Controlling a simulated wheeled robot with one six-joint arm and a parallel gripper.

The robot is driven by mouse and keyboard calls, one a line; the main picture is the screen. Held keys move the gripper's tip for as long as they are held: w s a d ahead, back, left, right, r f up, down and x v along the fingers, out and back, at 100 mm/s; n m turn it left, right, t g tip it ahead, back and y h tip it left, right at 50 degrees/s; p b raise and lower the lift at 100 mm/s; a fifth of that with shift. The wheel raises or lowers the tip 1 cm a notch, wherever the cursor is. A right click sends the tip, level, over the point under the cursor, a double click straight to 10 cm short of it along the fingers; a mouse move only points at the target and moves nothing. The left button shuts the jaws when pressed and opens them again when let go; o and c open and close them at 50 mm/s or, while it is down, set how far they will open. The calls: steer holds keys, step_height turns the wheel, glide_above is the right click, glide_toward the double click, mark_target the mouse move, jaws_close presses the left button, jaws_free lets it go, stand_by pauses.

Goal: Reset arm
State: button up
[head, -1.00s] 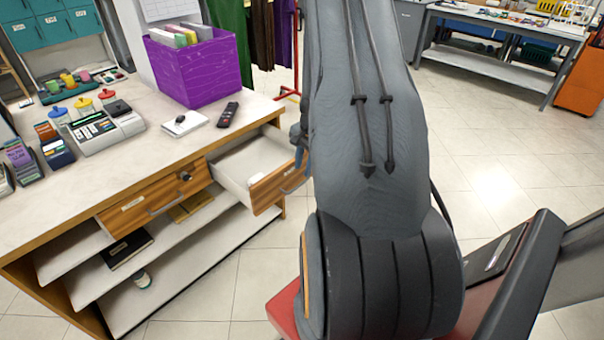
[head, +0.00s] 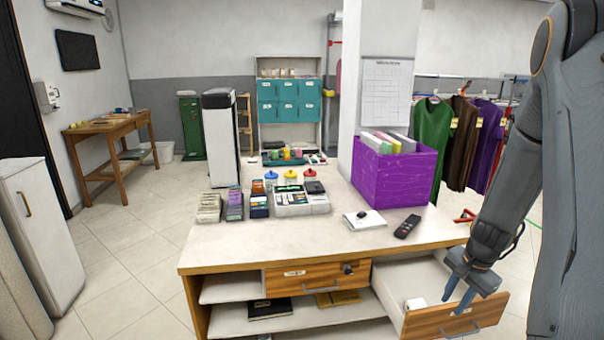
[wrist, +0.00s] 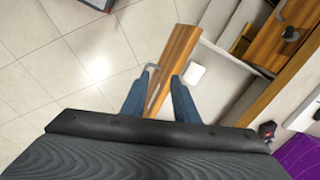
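My gripper (head: 457,298) is over the front of the pulled-out drawer (head: 418,272) at the right end of the counter. Its two blue fingers stand apart. In the wrist view my gripper (wrist: 163,76) shows open, with the wooden drawer front (wrist: 177,48) seen between and beyond the fingers. I cannot tell whether the fingers touch the drawer. Nothing is visibly held. A small white object (head: 415,304) lies inside the drawer. My arm fills the right edge of the head view.
The counter (head: 240,252) carries a purple file box (head: 392,175), a remote (head: 407,227), a cash register (head: 300,200) and card stacks (head: 209,207). A second drawer (head: 315,276) is shut. Clothes hang behind at right.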

steer(key=s+a+r+n, duration=0.3)
steer(key=a+r+n, duration=0.15)
steer(key=a, duration=0.45)
steer(key=s+a+r+n, duration=0.3)
steer(key=a+r, duration=0.2)
steer(key=a, duration=0.4)
steer(key=s+a+r+n+g, duration=0.1)
steer(key=s+a+r+n, duration=0.3)
steer(key=s+a+n, duration=0.2)
steer(key=s+a, duration=0.2)
steer(key=s, duration=0.1)
steer(key=shift+a+r, duration=0.2)
steer(key=shift+a, duration=0.15)
